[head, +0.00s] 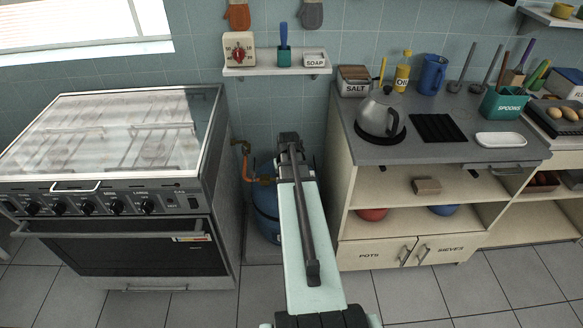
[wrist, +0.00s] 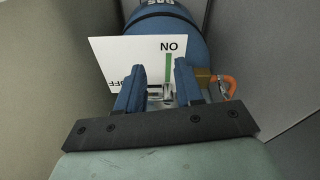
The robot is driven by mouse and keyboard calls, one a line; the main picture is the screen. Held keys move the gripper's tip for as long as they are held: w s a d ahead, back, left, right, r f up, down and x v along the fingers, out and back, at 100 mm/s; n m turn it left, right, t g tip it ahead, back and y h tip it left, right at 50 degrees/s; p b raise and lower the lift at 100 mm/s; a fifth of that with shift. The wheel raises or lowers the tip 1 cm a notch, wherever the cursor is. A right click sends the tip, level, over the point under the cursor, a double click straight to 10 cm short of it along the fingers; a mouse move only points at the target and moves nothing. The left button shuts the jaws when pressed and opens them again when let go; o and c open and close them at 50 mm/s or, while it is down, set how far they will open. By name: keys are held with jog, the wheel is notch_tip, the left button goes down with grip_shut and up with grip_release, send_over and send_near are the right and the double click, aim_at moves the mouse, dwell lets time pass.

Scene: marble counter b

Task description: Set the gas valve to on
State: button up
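The blue gas bottle (head: 268,212) stands on the floor between the stove and the cupboard, partly behind my arm. In the wrist view the bottle (wrist: 185,35) is close ahead, behind a white card (wrist: 110,55). The card reads ON and OFF upside down, with a green bar under ON; OFF is partly cut off by my left finger. My gripper (wrist: 160,68) has its two blue fingers apart in front of the card. A small metal valve part (wrist: 160,92) shows between them; I cannot tell whether they touch it or which way its handle points.
An orange hose (wrist: 228,82) leaves a brass fitting right of the fingers; the hose (head: 245,160) also shows by the stove. The stove (head: 130,235) stands left and the cupboard (head: 345,215) right, leaving a narrow gap. A shelf (head: 275,70) hangs above.

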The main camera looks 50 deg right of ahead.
jog(key=w+d+r+n+h, duration=0.15)
jog(key=d+r+n, duration=0.25)
jog(key=n, duration=0.4)
jog(key=w+d+r+n+y, duration=0.1)
jog(key=w+d+r+n, duration=0.25)
jog(key=n, duration=0.45)
jog(key=shift+t+h, duration=0.25)
jog(key=shift+t, duration=0.15)
jog(key=x, duration=1.3)
jog(key=shift+s+a+f, duration=0.15)
jog(key=shift+s+f, duration=0.05)
jog(key=shift+c, duration=0.5)
grip_shut()
jog(key=shift+s, duration=0.15)
